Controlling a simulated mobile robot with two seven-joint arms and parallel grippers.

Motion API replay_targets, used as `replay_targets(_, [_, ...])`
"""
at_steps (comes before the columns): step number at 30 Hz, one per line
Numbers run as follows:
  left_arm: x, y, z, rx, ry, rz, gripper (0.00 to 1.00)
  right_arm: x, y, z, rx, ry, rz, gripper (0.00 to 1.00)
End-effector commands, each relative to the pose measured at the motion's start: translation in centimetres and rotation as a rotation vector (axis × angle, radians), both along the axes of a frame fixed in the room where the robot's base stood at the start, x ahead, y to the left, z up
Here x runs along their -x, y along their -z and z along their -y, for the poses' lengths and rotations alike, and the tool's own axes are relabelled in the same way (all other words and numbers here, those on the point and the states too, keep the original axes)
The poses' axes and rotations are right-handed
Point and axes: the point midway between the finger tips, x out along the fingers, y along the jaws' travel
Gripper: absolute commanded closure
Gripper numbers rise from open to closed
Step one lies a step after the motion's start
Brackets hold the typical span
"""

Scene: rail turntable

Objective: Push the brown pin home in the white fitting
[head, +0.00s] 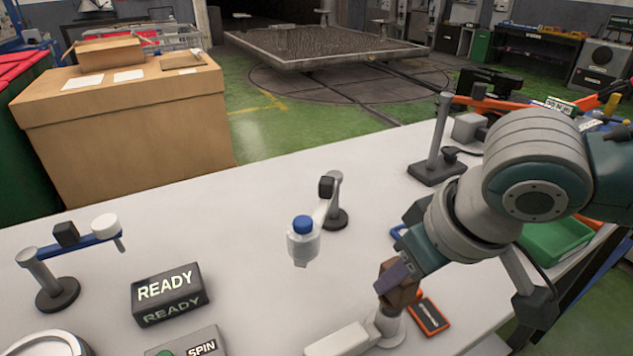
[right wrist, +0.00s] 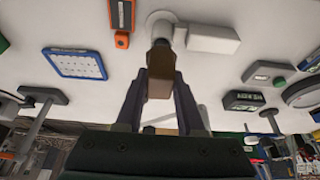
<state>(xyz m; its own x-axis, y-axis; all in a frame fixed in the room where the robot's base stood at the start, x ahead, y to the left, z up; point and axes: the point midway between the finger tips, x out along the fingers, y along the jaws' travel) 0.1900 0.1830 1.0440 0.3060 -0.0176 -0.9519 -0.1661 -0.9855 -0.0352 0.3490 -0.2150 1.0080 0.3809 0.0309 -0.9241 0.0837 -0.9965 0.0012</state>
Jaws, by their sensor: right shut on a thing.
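The brown pin (head: 400,294) is a blocky piece held in my right gripper (head: 396,275), low over the front of the white table. In the right wrist view the brown pin (right wrist: 159,82) sits between the two fingers of my right gripper (right wrist: 160,92), which are shut on it. The white fitting (head: 342,341) has a long block and a round part just below the pin. It also shows in the right wrist view (right wrist: 212,40), its round part lined up with the pin's far end. How deep the pin sits is hidden. My left gripper is out of view.
An orange-edged dark plate (head: 429,316) lies right of the fitting. A blue-capped bottle (head: 303,241), a small stand (head: 336,218) and a READY box (head: 168,295) stand to the left. A green tray (head: 553,242) is at right. The table's middle is mostly clear.

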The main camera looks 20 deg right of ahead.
Motion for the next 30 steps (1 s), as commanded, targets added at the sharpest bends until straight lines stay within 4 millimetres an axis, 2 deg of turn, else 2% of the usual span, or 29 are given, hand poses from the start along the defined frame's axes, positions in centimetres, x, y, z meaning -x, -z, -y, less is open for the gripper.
replay_targets(27, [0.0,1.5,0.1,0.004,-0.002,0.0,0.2,0.0,2.4,0.0,-0.001,0.001,0.001,1.0])
replay_targets(28, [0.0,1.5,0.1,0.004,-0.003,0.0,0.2,0.0,2.4,0.0,-0.001,0.001,0.001,0.62])
replay_targets(30, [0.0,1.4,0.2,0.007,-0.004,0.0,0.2,0.0,2.3,0.0,0.0,0.001,0.001,0.54])
